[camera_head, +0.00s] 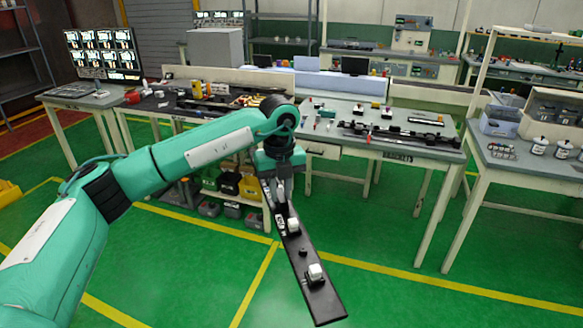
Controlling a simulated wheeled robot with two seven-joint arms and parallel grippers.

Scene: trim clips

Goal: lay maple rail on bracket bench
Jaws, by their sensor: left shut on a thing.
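My left gripper (281,200) is shut on a long dark rail (306,255) near its far end. The rail hangs in the air over the green floor and slants toward the lower right. Two white blocks sit on its top face. The bracket bench (345,117), with a "BRACKETS" label on its front edge, stands beyond the rail to the upper right, apart from it. Long black parts (390,135) and small red, white and teal pieces lie on its grey top. My right gripper is out of view.
A bench cluttered with tools (165,104) adjoins on the left, with bins on a low shelf. A bench with white jars and boxes (510,168) stands on the right. Open green floor (430,295) with yellow lines lies in front.

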